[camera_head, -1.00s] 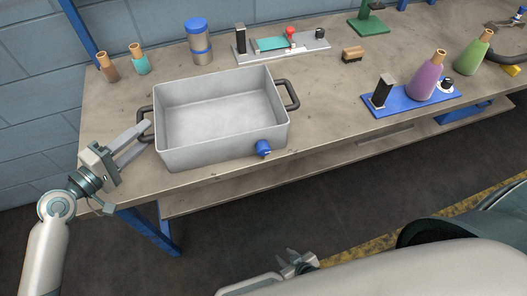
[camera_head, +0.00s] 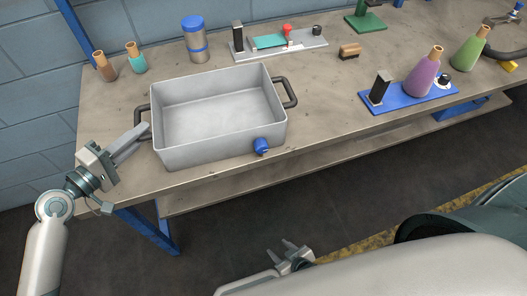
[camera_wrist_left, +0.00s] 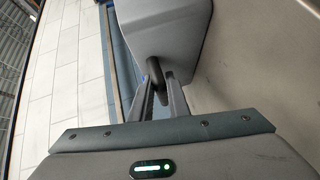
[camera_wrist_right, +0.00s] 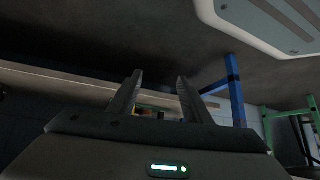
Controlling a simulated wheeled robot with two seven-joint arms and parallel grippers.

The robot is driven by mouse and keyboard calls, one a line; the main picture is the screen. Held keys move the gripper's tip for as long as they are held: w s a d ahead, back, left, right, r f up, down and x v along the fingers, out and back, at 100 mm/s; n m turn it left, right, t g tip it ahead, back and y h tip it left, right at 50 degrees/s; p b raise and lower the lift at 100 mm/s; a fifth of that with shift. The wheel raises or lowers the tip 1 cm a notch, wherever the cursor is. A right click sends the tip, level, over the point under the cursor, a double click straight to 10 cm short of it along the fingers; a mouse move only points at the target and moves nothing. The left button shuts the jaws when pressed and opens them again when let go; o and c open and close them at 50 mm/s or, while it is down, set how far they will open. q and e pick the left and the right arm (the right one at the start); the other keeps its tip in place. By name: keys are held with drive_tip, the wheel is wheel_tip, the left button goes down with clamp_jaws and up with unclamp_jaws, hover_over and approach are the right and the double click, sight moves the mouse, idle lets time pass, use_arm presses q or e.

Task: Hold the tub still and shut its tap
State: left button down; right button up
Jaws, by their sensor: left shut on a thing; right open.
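The grey tub (camera_head: 215,115) stands upright on the workbench, with a dark handle at each end. Its blue tap (camera_head: 261,146) sticks out low on the front wall, near the right corner. My left gripper (camera_head: 145,133) is shut on the tub's left handle (camera_head: 141,120). The left wrist view shows the dark handle (camera_wrist_left: 158,75) between the two fingers, beside the tub wall (camera_wrist_left: 165,30). My right gripper (camera_head: 290,248) is open and empty, low in front of the bench. Its parted fingers show in the right wrist view (camera_wrist_right: 157,95). The tap's exact setting cannot be told.
A blue stand (camera_head: 410,97) with a purple flask (camera_head: 424,75) is to the right. A blue-lidded jar (camera_head: 195,45), two small bottles and a grey plate with a red knob (camera_head: 287,29) stand behind the tub. Bench space right of the tub is clear.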

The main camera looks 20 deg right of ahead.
drive_tip(key=w+a+r+t+y, duration=0.1)
drive_tip(key=w+a+r+t, duration=0.15)
drive_tip(key=r, duration=0.55)
drive_tip(key=w+a+r+n+t+y, duration=0.1)
drive_tip(key=w+a+r+t, duration=0.15)
drive_tip(key=r, duration=0.55)
drive_tip(key=w+a+r+t, duration=0.15)
drive_tip(key=r+t, duration=0.25)
drive_tip(key=r, duration=0.5)
wheel_tip(320, 180, up, 9)
drive_tip(key=s+t+h, duration=0.1)
drive_tip(key=s+t, duration=0.1)
drive_tip(key=t, duration=0.1)
drive_tip(key=m+t+h, duration=0.3)
drive_tip(key=m+h, duration=0.2)
approach(263, 151)
drive_tip(key=s, duration=0.3)
drive_tip(key=shift+a+f+n, duration=0.1)
drive_tip(key=shift+f+n, duration=0.2)
drive_tip(key=x, duration=1.2)
drive_tip(key=shift+w+f, duration=0.15)
drive_tip(key=shift+f, duration=0.15)
